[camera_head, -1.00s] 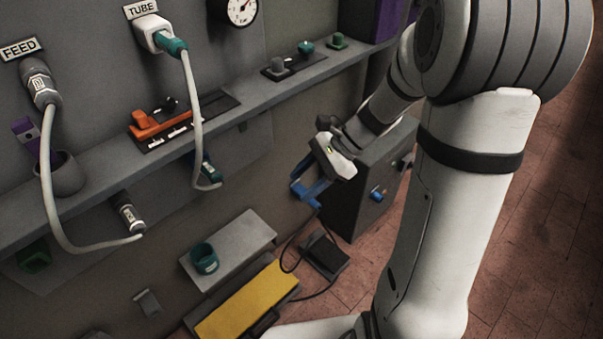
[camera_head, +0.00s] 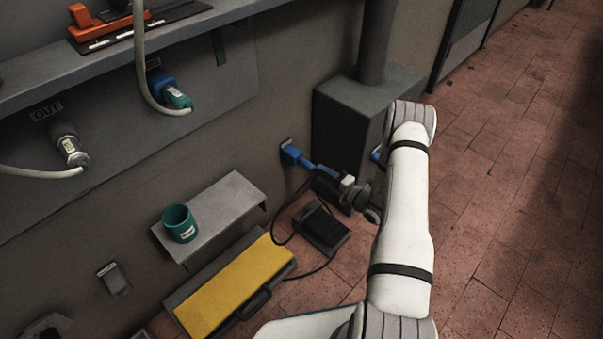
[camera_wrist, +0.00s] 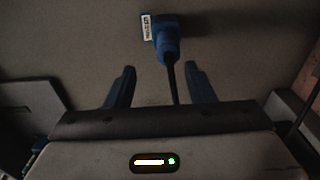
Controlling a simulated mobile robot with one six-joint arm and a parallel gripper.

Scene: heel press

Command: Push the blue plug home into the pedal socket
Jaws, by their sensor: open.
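The blue plug (camera_head: 290,152) is at a small grey socket (camera_head: 286,143) low on the wall, left of the grey cabinet. How far in it sits cannot be told. In the wrist view the plug (camera_wrist: 166,42) has a white label beside it, and its dark cable runs back between my fingers. My gripper (camera_head: 311,166) points at the plug from the right in the head view. In the wrist view my gripper (camera_wrist: 160,68) is open, its two blue fingers apart, with the plug just beyond the fingertips. No contact shows there.
The black pedal (camera_head: 322,228) lies on the floor below, joined to a looping cable. A grey cabinet (camera_head: 345,130) stands close behind my gripper. A shelf (camera_head: 232,192) with a teal cup (camera_head: 179,223) and a yellow-topped case (camera_head: 235,285) are at lower left. The tiled floor at right is clear.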

